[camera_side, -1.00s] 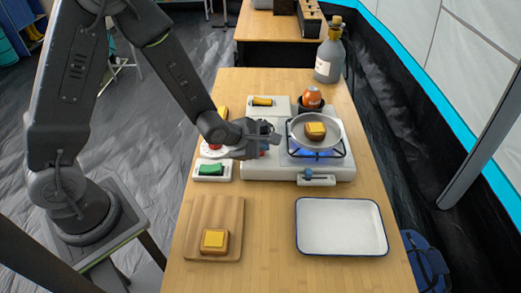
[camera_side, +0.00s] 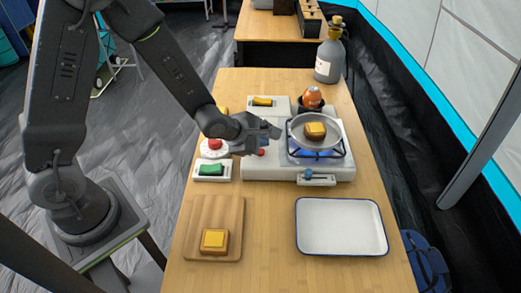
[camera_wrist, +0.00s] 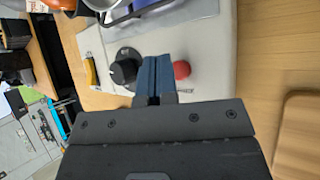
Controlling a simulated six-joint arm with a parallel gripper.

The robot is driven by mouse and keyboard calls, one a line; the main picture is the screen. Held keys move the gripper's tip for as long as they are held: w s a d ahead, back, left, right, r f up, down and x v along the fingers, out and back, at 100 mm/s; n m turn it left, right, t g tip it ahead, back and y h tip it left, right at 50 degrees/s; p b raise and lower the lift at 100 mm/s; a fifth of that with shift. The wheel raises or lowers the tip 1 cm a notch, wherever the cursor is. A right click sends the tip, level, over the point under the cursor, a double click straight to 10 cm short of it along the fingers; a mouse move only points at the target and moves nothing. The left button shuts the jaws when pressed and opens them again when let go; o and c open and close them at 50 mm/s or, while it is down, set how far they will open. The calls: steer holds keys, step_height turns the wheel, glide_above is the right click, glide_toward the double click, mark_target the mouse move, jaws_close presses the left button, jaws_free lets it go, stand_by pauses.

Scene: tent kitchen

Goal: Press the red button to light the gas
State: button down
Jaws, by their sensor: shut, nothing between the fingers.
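The red button (camera_side: 262,151) on the white gas stove (camera_side: 270,172) is partly hidden by my gripper in the side view. My gripper (camera_side: 277,131) is shut and empty over the left part of the stove. Its two dark-blue fingers (camera_wrist: 153,62) are together. A black knob (camera_wrist: 125,70) is left of them.
The pan holds food with a yellow top (camera_side: 315,130). A cutting board (camera_side: 190,245) and a white tray (camera_side: 342,227) lie in front. A bottle (camera_side: 327,62) stands behind.

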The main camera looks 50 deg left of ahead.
mark_target(261, 152)
steer(key=shift+r, duration=2.55)
steer(key=shift+r, duration=0.15)
steer(key=s+a+r+m+g, duration=0.1)
steer(key=s+r+m, duration=0.6)
steer(key=s+m, duration=0.3)
steer(key=s+a+r+m+g+y, duration=0.1)
steer(key=s+a+r+m+g, duration=0.1)
steer(key=s+r+m, duration=0.6)
steer(key=s+m, duration=0.3)
steer(key=m, duration=0.4)
steer(key=shift+s+r, duration=0.3)
